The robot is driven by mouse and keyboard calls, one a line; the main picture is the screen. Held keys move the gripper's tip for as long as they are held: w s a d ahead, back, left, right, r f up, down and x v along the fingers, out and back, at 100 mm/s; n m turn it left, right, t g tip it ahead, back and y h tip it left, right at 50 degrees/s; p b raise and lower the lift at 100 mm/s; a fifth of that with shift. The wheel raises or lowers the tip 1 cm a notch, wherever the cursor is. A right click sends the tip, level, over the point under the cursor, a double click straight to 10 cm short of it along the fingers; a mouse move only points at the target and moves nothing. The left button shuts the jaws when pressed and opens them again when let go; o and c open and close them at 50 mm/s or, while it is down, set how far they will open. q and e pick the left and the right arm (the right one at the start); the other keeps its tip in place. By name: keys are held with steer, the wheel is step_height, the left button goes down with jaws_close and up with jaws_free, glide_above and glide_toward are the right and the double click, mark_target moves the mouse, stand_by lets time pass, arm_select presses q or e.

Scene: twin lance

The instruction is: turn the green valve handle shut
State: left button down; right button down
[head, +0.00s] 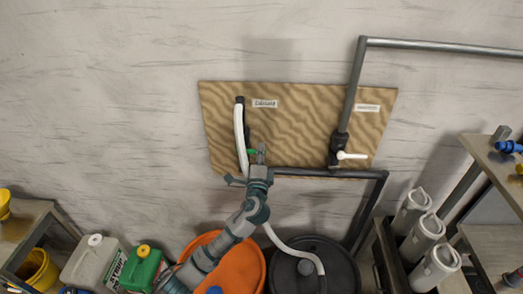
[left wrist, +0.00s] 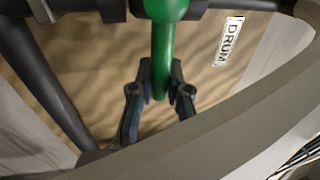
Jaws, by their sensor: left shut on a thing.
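The green valve handle (head: 252,152) sits low on the left part of the wooden wall board (head: 295,125), mostly hidden by my left gripper in the head view. My left gripper (head: 261,152) reaches up to it from below. In the left wrist view the green handle (left wrist: 162,50) hangs down from a dark pipe, and the fingers of the left gripper (left wrist: 160,95) are shut on its lower end, one on each side. A label reading DRUM (left wrist: 228,40) is beside it. My right gripper is not in view.
A white-handled valve (head: 350,155) is on the board's right pipe. A pale hose (head: 240,140) runs down beside my gripper. Below stand an orange drum (head: 240,265) and a black drum (head: 325,262).

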arm_select(q)
steer(key=shift+f, duration=0.35)
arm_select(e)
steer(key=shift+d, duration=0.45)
arm_select(q)
steer(key=c, duration=1.2)
jaws_free()
steer(key=shift+o, duration=0.4)
steer(key=shift+r, duration=0.15)
steer(key=shift+s, duration=0.3)
steer(key=s+f, duration=0.2)
steer(key=s, duration=0.9)
steer(key=shift+f, duration=0.25)
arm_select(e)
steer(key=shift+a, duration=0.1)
